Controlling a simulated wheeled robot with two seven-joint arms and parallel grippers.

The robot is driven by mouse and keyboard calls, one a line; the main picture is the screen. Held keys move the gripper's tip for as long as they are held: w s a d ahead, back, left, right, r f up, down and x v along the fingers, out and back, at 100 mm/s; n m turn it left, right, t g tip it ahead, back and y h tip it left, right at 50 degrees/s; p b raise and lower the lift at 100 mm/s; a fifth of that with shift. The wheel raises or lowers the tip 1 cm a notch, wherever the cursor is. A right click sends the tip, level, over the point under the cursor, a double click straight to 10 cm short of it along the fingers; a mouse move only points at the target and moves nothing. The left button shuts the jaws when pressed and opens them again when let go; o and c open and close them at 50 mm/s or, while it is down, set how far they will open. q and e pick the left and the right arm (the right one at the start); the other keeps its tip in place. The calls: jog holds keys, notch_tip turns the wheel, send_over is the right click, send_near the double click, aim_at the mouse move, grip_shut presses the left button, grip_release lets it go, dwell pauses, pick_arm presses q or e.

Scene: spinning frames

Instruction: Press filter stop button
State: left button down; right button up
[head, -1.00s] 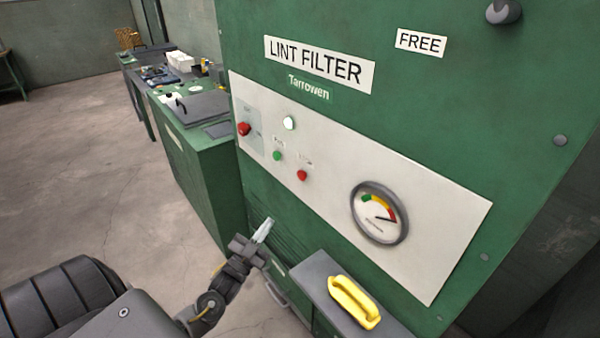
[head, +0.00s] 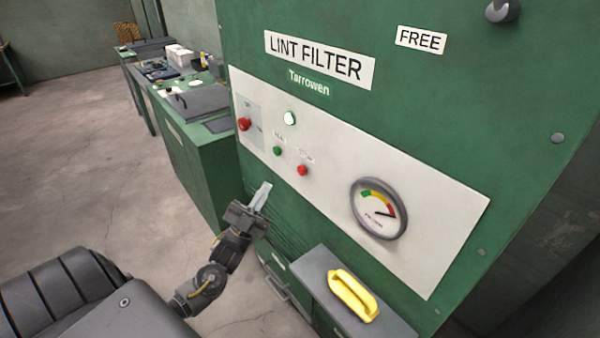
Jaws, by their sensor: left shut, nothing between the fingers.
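The lint filter (head: 420,130) is a large green cabinet with a pale control panel (head: 330,195). On the panel are a small green button (head: 277,151) and, to its right, a small red button (head: 303,170) under a tiny label that looks like "STOP". A larger red knob (head: 244,124) sits on a grey plate at the panel's left end. My left gripper (head: 262,194) is shut and empty, pointing up, below and left of the small red button and apart from it in the picture. My right gripper is not in view.
A white lamp (head: 289,118) sits above the buttons and a round gauge (head: 379,208) to their right. A yellow handle (head: 353,295) sits on a grey-topped ledge (head: 315,268) below the panel. Green workbenches (head: 200,155) with equipment stand at left. Open floor lies further left.

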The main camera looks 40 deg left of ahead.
aim_at(300, 167)
pick_arm(q)
jog(key=w+d+b, duration=0.2)
jog(key=w, duration=0.5)
jog(key=shift+w+d, duration=0.15)
dwell(1.5)
jog(key=shift+w, duration=0.1)
dwell(0.4)
jog(key=shift+w+d, duration=0.1)
jog(key=shift+w, duration=0.25)
jog(key=shift+w+d+b, duration=0.15)
jog(key=shift+w+b, duration=0.25)
jog(key=shift+w, duration=0.1)
dwell(0.7)
jog(key=shift+s, duration=0.15)
jog(key=shift+s+a+p, duration=0.25)
jog(key=shift+s+p, duration=0.1)
jog(key=shift+s, duration=0.45)
